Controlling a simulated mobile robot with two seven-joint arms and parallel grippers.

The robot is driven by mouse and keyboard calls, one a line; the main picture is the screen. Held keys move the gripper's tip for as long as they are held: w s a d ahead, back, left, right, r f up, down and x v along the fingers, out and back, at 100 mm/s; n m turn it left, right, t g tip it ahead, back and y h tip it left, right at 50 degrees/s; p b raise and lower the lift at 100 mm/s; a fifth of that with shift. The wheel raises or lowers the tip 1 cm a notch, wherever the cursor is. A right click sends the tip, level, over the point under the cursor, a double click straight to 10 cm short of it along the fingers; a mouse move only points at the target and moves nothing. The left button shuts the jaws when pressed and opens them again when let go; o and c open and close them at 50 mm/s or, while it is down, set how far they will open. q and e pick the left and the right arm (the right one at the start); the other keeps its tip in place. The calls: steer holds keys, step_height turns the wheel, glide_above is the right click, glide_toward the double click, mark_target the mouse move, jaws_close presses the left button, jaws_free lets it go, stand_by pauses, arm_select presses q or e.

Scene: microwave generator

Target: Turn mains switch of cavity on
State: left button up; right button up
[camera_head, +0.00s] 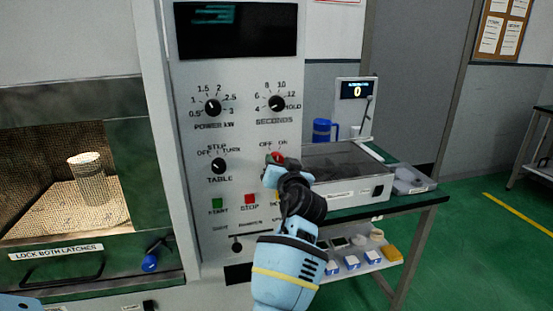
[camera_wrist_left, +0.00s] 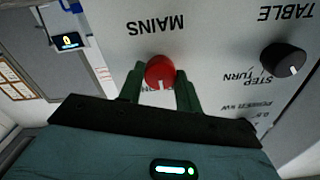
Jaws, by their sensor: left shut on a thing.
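The red mains switch knob (camera_head: 278,157) is on the pale control panel (camera_head: 236,120), under the OFF and ON labels and right of the black table knob (camera_head: 218,166). My left gripper (camera_head: 273,168) reaches up to it from below and hides part of it. In the left wrist view, which is upside down, the red knob (camera_wrist_left: 160,71) sits between the green fingers of my left gripper (camera_wrist_left: 160,84), which are shut on its sides. The knob's white mark points down in that view, towards the labels; I cannot tell which label it lines up with.
The power knob (camera_head: 212,107) and seconds knob (camera_head: 277,104) are above. The green start button (camera_head: 217,204) and red stop button (camera_head: 250,202) are below. The cavity (camera_head: 60,180) is at left. A clear-lidded box (camera_head: 345,187) stands close right of the panel.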

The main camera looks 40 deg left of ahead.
arm_select(q)
steer(key=m, duration=0.1)
steer(key=m+p, duration=0.1)
steer(key=m, duration=0.1)
steer(key=shift+r, duration=0.3)
steer(key=shift+f+m+p, duration=0.2)
steer(key=shift+m+p, duration=0.65)
steer(key=shift+m, duration=0.75)
arm_select(e)
steer(key=shift+t, duration=0.3)
steer(key=shift+w+d+r, duration=0.15)
steer(key=shift+w+r, duration=0.45)
steer(key=shift+r, duration=0.35)
steer(key=shift+w+d+r, duration=0.1)
steer(key=shift+w+r, duration=0.45)
steer(key=shift+r, duration=0.35)
arm_select(q)
steer(key=o, duration=1)
steer(key=shift+f, duration=0.1)
steer(key=shift+d, duration=0.1)
steer(key=v, duration=0.7)
steer(key=shift+s+d+b, duration=0.2)
steer(key=shift+s+b, duration=0.05)
steer(key=shift+b, duration=0.1)
arm_select(e)
steer(key=shift+s+a+f, duration=0.1)
steer(key=shift+s+f, duration=0.15)
steer(key=shift+f, duration=0.15)
